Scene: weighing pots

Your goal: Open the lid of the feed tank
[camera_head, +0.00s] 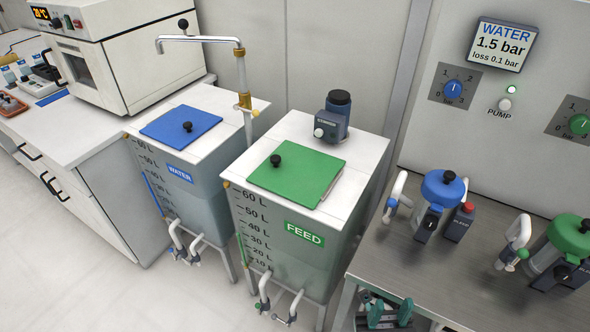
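The feed tank (302,228) stands in the middle, a pale box with a litre scale and a green FEED label. Its green lid (300,177) lies flat and closed on the white top, with a black knob (276,160) near the lid's left edge. A dark blue-grey device (332,119) with a black cap stands behind the lid. My gripper (390,314) shows at the bottom edge, right of the tank and well below the lid. Its two teal-padded fingers stand apart with nothing seen between them. The rest of it is cut off.
The water tank (196,185), with a closed blue lid (181,128), stands close on the left. A tap pipe (244,85) rises between the tanks. A metal bench (411,262) with blue-topped and green-topped pots is on the right. Open floor lies at lower left.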

